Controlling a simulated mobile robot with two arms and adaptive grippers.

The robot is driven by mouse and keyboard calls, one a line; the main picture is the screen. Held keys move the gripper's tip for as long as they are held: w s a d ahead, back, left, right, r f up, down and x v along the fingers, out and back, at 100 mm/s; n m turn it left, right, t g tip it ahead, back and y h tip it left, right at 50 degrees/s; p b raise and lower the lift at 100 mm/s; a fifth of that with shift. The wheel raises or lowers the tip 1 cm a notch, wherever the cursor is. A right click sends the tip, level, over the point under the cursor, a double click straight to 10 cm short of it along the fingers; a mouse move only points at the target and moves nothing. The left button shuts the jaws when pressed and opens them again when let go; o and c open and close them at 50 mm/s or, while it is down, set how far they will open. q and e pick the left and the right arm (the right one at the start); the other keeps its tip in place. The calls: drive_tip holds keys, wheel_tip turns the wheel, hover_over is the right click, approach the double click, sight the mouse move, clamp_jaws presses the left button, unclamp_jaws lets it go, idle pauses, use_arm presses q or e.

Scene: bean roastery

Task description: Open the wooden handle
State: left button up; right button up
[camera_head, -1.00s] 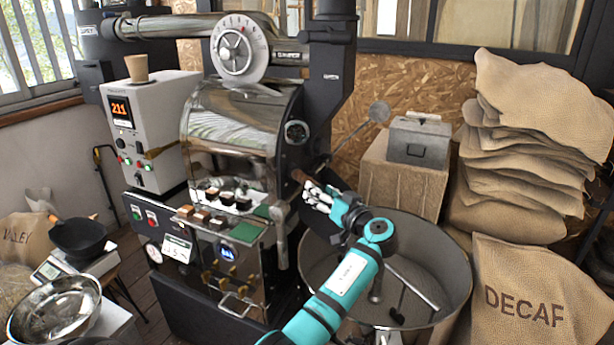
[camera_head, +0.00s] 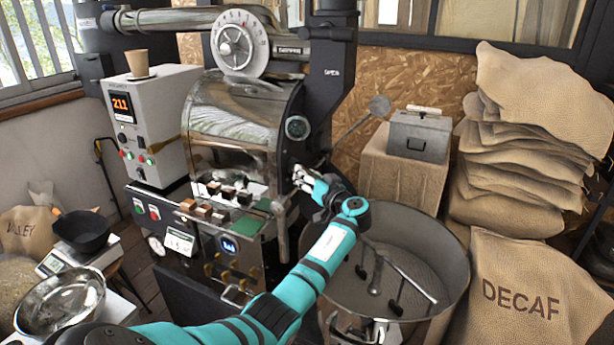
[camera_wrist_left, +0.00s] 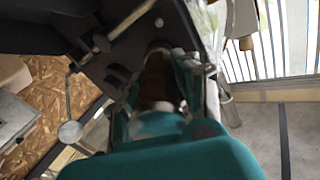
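The wooden handle (camera_wrist_left: 156,78) shows in the left wrist view as a brown, blurred grip on the dark front plate of the roaster. My left gripper (camera_wrist_left: 158,85) has one finger on each side of it and looks shut on it. In the head view the left gripper (camera_head: 303,177) is at the right side of the roaster's front, below the round gauge, and its fingers hide the handle. My right gripper is in neither view.
Burlap sacks (camera_head: 525,150) are stacked at right. The control box (camera_head: 150,110) and a steel bowl (camera_head: 60,300) are at left.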

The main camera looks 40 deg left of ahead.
use_arm(q)
clamp_jaws()
